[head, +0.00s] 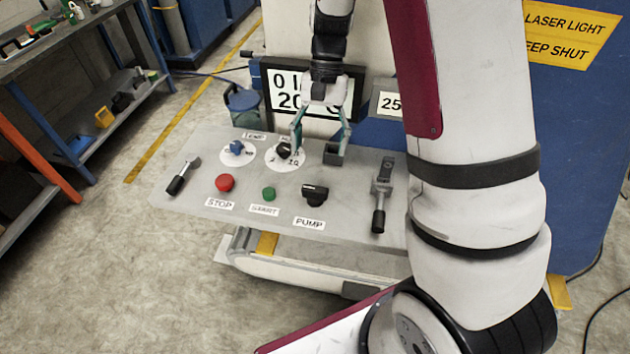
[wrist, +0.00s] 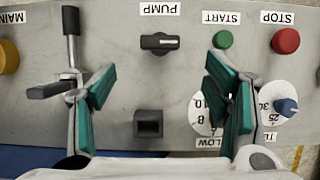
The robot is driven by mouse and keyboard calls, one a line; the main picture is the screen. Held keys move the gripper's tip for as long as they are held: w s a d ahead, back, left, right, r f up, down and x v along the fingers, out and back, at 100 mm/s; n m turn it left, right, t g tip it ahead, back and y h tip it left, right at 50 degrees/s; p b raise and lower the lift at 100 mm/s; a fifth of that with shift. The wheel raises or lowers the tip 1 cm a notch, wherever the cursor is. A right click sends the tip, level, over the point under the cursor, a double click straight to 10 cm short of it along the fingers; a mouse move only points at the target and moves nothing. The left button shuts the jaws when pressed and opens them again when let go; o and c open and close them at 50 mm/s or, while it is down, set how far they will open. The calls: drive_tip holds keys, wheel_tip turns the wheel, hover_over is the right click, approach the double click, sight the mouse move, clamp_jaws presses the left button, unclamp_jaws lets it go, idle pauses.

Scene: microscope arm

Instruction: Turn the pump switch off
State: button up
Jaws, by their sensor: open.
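The pump switch (head: 314,194) is a black rotary knob on the grey panel, above its PUMP label in the head view. In the wrist view the pump switch (wrist: 159,42) shows upside down beside its label, its bar lying roughly sideways across the picture. My gripper (head: 320,142) is open and empty above the far part of the panel, beyond the switch. In the wrist view the green-padded fingers of my gripper (wrist: 165,88) are spread wide, with the switch ahead between them and apart from both.
A red STOP button (head: 224,183), a green START button (head: 268,194), a blue dial (head: 237,147) and a black selector dial (head: 284,151) share the panel. Lever handles stand at its left (head: 177,184) and right (head: 379,215). A dark square socket (wrist: 148,123) lies between the fingers.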

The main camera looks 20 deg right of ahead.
sight(315, 187)
drive_tip(key=p+x, duration=0.1)
drive_tip(key=x, duration=0.9)
drive_tip(key=shift+f, duration=0.25)
drive_tip(key=shift+c, duration=0.6)
drive_tip(key=c, duration=1)
